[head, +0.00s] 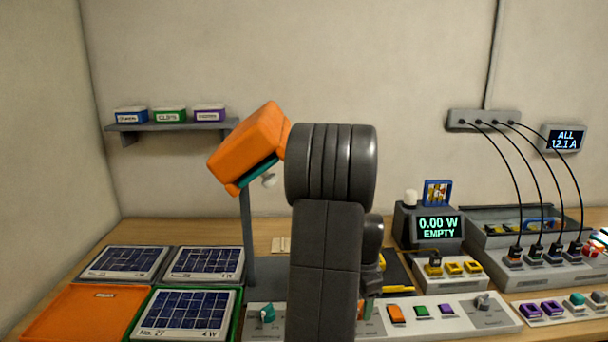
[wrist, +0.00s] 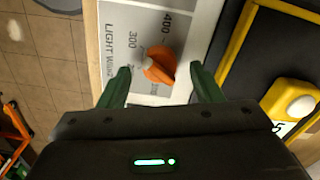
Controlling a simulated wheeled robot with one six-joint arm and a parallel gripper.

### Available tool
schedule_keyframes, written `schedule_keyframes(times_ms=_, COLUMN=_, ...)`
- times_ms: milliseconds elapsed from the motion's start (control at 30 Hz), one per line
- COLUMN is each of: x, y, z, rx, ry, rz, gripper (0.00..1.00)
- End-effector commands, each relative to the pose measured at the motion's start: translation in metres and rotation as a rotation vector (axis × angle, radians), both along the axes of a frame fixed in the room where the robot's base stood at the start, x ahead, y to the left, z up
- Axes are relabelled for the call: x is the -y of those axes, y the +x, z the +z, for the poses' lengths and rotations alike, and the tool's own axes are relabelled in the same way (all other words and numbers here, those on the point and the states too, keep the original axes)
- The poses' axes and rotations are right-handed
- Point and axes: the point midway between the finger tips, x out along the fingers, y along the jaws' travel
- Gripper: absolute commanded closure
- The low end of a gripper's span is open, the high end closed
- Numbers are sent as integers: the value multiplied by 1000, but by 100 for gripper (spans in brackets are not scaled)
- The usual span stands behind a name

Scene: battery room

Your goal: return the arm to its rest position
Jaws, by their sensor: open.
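My gripper (wrist: 160,75) shows in the wrist view with its two green fingers apart, one on each side of an orange knob (wrist: 160,64). The knob has a pale cap and sits on a light panel (wrist: 122,22) marked LIGHT, with 300 and 400 on its scale.
An orange lamp (head: 248,145) leans close to the left of my arm. Solar panels (head: 185,315) and an orange tray (head: 85,318) lie at the left. A display reading 0.00 W EMPTY (head: 438,227) and a cabled charger (head: 545,272) stand at the right. A yellow-edged black tray (wrist: 262,55) lies beside the panel.

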Motion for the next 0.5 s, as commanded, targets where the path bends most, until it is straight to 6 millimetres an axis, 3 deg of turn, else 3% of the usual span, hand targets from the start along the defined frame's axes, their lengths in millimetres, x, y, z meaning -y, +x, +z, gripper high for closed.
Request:
schedule_keyframes(times_ms=67, x=0, y=-2, z=-17, rx=-7, ry=1, rz=0, gripper=41)
schedule_keyframes(times_ms=500, x=0, y=0, z=-15, rx=0, ry=0, rz=352, gripper=41)
